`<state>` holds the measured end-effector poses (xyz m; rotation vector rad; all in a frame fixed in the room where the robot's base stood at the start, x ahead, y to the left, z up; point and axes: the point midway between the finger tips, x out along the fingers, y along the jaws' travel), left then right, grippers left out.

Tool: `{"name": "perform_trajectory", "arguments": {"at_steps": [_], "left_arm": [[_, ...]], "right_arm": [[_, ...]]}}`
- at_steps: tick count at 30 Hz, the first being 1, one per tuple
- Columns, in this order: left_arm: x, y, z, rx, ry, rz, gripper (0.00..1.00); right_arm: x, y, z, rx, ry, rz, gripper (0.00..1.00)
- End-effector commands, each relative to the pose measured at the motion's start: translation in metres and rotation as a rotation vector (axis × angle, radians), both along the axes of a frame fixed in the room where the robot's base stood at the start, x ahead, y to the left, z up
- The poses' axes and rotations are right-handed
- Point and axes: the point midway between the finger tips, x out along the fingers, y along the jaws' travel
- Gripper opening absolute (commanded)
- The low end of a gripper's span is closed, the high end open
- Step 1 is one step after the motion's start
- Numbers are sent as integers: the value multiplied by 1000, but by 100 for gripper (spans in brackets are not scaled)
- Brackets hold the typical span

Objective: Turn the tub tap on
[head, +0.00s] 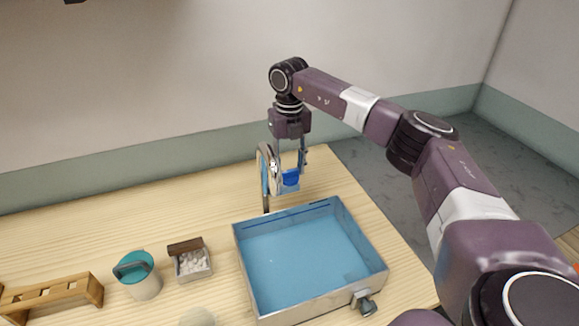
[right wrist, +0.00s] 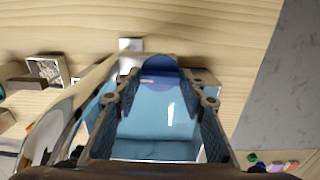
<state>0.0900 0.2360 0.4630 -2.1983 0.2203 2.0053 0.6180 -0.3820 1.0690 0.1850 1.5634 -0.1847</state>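The tub (head: 376,273) is a shallow tray with pale blue inside, on the wooden table. Behind its far left corner stands a tap with a tall curved metal spout (head: 264,180) and a blue handle (head: 291,178). In the right wrist view the handle (right wrist: 161,72) lies between the two fingers, and shiny curved metal shows at the left. My right gripper (head: 290,180) points down at the tap, its fingers apart on either side of the handle. Whether a finger touches it, I cannot tell. My left gripper is not in view.
A grey knob (head: 365,303) sticks out from the tub's front wall. To the left are a small box of white pieces (head: 194,276), a teal-lidded pot (head: 143,286) and a wooden rack (head: 95,291). The table's right edge is close to the tub.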

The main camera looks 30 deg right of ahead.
Motion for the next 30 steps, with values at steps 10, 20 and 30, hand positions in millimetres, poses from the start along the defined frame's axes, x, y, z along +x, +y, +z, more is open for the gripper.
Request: {"name": "perform_trajectory", "arguments": {"at_steps": [10,20,30], "left_arm": [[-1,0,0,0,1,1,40],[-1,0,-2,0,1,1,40],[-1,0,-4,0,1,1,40]], "right_arm": [[0,0,1,-1,-1,25,14],[1,-1,1,-1,-2,216,14],[1,-1,2,0,-3,535,14]]}}
